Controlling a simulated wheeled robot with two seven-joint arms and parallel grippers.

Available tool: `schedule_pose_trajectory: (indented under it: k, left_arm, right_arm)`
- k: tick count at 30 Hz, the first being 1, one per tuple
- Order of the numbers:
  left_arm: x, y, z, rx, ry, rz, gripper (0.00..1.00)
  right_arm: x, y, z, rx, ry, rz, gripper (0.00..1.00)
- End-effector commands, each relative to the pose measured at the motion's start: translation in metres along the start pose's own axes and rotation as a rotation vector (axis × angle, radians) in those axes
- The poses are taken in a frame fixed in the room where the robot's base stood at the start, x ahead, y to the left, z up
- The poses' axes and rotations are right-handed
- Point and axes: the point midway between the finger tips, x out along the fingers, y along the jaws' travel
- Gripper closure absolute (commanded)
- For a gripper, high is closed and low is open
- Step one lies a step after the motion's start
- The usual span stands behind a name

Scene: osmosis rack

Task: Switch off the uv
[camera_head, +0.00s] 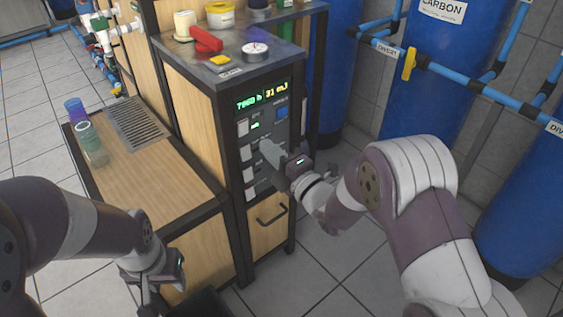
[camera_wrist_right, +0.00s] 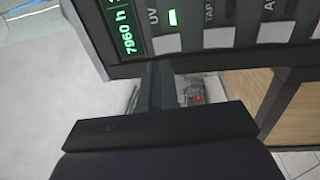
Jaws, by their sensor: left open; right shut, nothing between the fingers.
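The control panel (camera_head: 268,125) on the wooden cabinet has a column of pale rocker switches. The top one is the UV switch (camera_head: 243,128). In the right wrist view the UV switch (camera_wrist_right: 166,44) sits beside the label "UV" and a lit green lamp (camera_wrist_right: 173,17). My right gripper (camera_head: 264,146) is shut and empty in front of the panel. In the wrist view its fingertips (camera_wrist_right: 159,68) are close to the UV switch, by the panel's edge; contact cannot be told. My left gripper (camera_head: 158,290) is open and empty, low beside the bench.
The TAP switch (camera_wrist_right: 219,37) lies next to the UV switch. A green display (camera_head: 262,95) is above the switches. A wooden bench (camera_head: 150,190) stands left; blue tanks (camera_head: 430,85) stand right.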

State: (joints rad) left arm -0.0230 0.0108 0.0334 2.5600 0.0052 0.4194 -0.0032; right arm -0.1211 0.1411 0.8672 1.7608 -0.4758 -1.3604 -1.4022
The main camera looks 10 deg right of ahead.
Motion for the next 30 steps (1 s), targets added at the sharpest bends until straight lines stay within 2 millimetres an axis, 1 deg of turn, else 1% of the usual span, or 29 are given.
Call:
schedule_pose_trajectory:
  k: [1, 3, 6, 9, 12, 16, 23, 26, 30]
  left_arm:
    - [0.004, 0.0, 0.0, 0.0, 0.0, 0.0, 0.57]
    - [0.006, 0.0, 0.001, 0.0, 0.0, 0.0, 0.57]
    - [0.01, 0.0, 0.001, 0.0, 0.0, 0.0, 0.57]
    - [0.012, 0.0, 0.001, 0.0, 0.0, 0.0, 0.57]
    - [0.013, 0.0, 0.002, 0.0, 0.0, 0.0, 0.57]
    - [0.013, 0.0, 0.002, 0.0, 0.0, 0.0, 0.57]
    - [0.013, 0.0, 0.002, 0.0, 0.0, 0.0, 0.57]
    - [0.021, 0.0, 0.002, 0.0, 0.0, 0.0, 0.57]
    - [0.017, 0.0, 0.002, 0.0, 0.0, 0.0, 0.57]
  right_arm:
    - [0.011, -0.002, -0.001, -0.001, 0.003, 0.002, 1.0]
    - [0.025, -0.002, -0.001, -0.001, 0.002, 0.002, 1.0]
    - [0.043, -0.002, -0.001, 0.0, 0.002, 0.002, 1.0]
    - [0.057, -0.002, 0.0, 0.0, 0.0, 0.001, 1.0]
    - [0.065, -0.001, 0.0, 0.0, 0.001, 0.001, 1.0]
    - [0.069, 0.0, 0.0, 0.0, 0.0, 0.0, 1.0]
    - [0.069, 0.0, 0.0, 0.0, -0.001, 0.0, 1.0]
    - [0.074, -0.002, 0.0, -0.001, 0.0, 0.003, 1.0]
    - [0.074, 0.002, 0.0, 0.0, 0.0, 0.0, 1.0]
